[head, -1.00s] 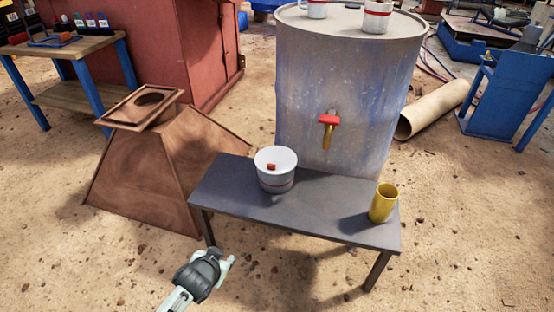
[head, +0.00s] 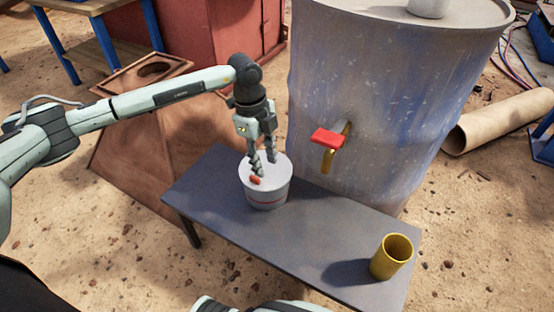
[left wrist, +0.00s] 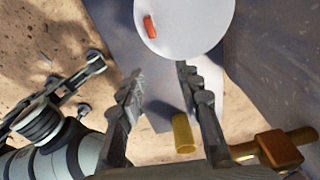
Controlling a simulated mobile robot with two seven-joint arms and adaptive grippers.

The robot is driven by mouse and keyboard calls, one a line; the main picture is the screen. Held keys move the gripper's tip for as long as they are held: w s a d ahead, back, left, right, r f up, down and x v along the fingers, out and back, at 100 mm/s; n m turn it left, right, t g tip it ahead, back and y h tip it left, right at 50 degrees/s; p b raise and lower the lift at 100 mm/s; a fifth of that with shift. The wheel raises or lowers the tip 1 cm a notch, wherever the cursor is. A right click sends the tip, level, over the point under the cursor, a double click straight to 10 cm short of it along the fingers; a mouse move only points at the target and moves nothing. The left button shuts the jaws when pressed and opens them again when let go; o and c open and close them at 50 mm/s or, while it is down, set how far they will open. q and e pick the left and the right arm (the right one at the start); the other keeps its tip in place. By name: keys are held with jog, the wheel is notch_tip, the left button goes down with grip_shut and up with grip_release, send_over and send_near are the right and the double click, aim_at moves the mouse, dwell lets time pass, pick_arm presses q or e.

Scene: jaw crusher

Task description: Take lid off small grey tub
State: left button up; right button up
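The small tub (head: 266,196) is whitish grey with a red stripe and stands on the dark table. Its pale lid (head: 280,172) carries a small red knob (head: 255,180). The lid (left wrist: 190,25) and knob (left wrist: 150,26) also show in the left wrist view. My left gripper (head: 266,167) points down over the lid, its fingers close to the knob. In the left wrist view it (left wrist: 163,88) is open and empty, the knob beyond its fingertips. My right gripper (left wrist: 88,85) shows at the left of that view, apparently open and empty, away from the tub.
A yellow cup (head: 391,257) stands at the right end of the table (head: 320,236). A large drum (head: 385,90) with a red-handled tap (head: 328,138) stands close behind. A brown hopper-like box (head: 135,155) is at the left. The table between tub and cup is clear.

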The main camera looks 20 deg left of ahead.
aim_at(255, 177)
pick_arm(q)
jog(key=a, duration=0.2)
jog(key=w+a+y, duration=0.1)
jog(key=shift+a+n+y, duration=0.3)
jog(key=shift+a+n, duration=0.05)
jog(key=shift+n, duration=0.05)
jog(key=f, duration=0.7)
jog(key=shift+s+f, duration=0.1)
jog(key=shift+s, duration=0.1)
jog(key=shift+d, duration=0.1)
grip_shut()
